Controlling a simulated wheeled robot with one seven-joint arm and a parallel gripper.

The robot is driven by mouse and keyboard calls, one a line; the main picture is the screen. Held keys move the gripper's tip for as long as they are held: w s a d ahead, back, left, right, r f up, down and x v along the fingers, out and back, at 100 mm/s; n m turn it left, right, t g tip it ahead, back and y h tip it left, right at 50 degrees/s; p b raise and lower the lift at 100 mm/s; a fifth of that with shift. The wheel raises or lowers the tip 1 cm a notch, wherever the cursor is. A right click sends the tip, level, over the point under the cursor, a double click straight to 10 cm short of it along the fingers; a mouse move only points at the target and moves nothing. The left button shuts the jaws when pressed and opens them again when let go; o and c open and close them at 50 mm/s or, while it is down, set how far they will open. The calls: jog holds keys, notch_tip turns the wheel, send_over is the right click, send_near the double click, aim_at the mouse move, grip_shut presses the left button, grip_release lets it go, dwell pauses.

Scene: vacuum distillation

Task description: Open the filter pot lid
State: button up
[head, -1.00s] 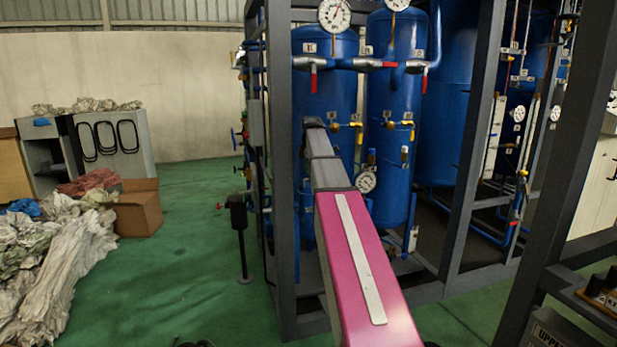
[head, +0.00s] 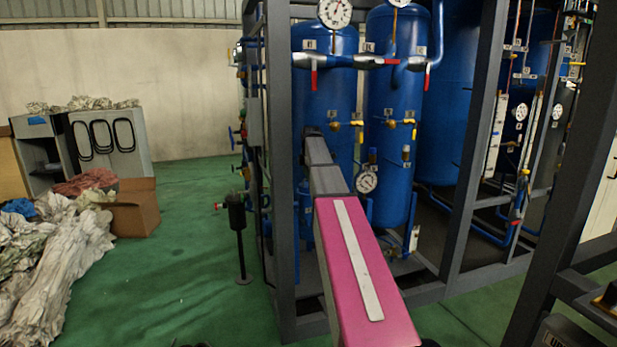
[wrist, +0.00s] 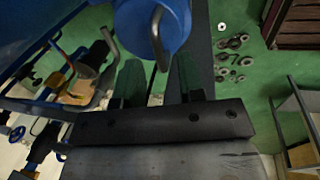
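In the wrist view a blue round pot (wrist: 178,22) is at the top centre. A curved grey handle (wrist: 157,38) stands out at its near side. It looks like the filter pot with its lid; I cannot tell where the lid meets the pot. My gripper (wrist: 158,92) has its two dark fingers apart, with nothing visible between them. The handle appears beyond the fingertips, roughly in line with the gap and apart from them. In the head view my pink and grey arm reaches into the frame, and my gripper is hidden there.
A dark grey frame post (head: 281,150) stands left of my arm. Blue tanks (head: 395,120) with gauges and valves are behind it. A dark pot on a pole (head: 237,215) stands left of the frame. Green floor (head: 190,255) is clear at left, beside a cardboard box (head: 133,210).

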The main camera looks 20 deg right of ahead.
jog(key=shift+w+f, duration=0.1)
jog(key=shift+f, duration=0.4)
grip_shut()
jog(key=shift+w+r, duration=0.1)
